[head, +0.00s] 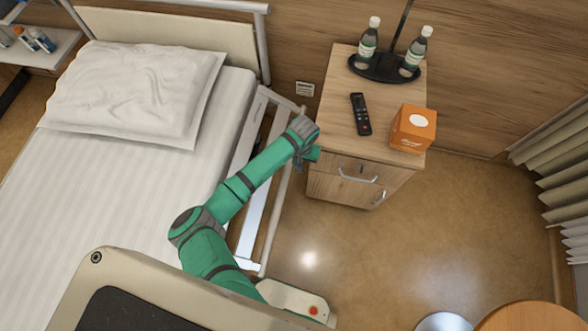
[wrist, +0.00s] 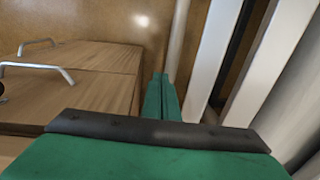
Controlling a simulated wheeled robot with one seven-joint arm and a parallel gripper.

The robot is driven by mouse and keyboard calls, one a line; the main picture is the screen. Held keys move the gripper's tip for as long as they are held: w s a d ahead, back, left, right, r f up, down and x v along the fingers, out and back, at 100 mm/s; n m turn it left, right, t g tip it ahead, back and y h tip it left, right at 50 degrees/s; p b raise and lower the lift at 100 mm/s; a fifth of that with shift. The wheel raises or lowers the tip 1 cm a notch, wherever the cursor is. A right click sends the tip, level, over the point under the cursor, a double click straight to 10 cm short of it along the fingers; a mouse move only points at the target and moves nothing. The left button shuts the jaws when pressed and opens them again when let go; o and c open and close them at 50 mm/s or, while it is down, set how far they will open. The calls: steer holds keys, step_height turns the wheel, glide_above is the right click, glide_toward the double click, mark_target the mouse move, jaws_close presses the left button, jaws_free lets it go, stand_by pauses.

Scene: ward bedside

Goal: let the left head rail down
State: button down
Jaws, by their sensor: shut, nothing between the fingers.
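The bed's head rail (head: 274,215) is a pale barred frame along the bed side nearest the bedside cabinet. My green arm crosses over it and hides part of it. My gripper (head: 313,154) is beyond the rail, close to the cabinet's front corner, and is partly hidden by my wrist. In the wrist view my gripper's fingers (wrist: 161,82) are together and empty. Pale rail bars (wrist: 213,55) stand just to their right, apart from the fingertips as far as I can tell. No release handle or latch is clearly visible.
The bedside cabinet (head: 326,187) stands to the right, with its drawer handles (wrist: 42,68) left of my fingers in the wrist view. It bears bottles, a remote (head: 361,114) and an orange box (head: 413,128). Floor (head: 400,240) is clear in front. A pillow (head: 135,92) lies on the bed.

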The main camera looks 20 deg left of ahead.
steer(key=s+a+m+t, duration=0.2)
steer(key=s+a+t, duration=0.3)
steer(key=s+a, duration=0.55)
steer(key=s+r+m+t, duration=0.1)
steer(key=s+r, duration=0.1)
steer(key=s, duration=0.4)
steer(key=s+d+r+t+h, duration=0.1)
steer(key=s+d+r+t, duration=0.15)
steer(key=s+d, duration=0.3)
steer(key=s+d+r+t, duration=0.1)
steer(key=s+d+r, duration=0.3)
steer(key=d, duration=0.3)
steer(key=s+d+r+t+h, duration=0.1)
steer(key=s+d+r+t, duration=0.15)
steer(key=s+d, duration=0.35)
steer(key=w+d, duration=0.3)
steer(key=d, duration=0.1)
steer(key=n+g+y, duration=0.3)
steer(key=g+y, duration=0.6)
steer(key=g, duration=0.4)
glide_toward(283, 196)
steer(key=x, duration=0.6)
steer(key=shift+a+f, duration=0.15)
steer(key=shift+f, duration=0.15)
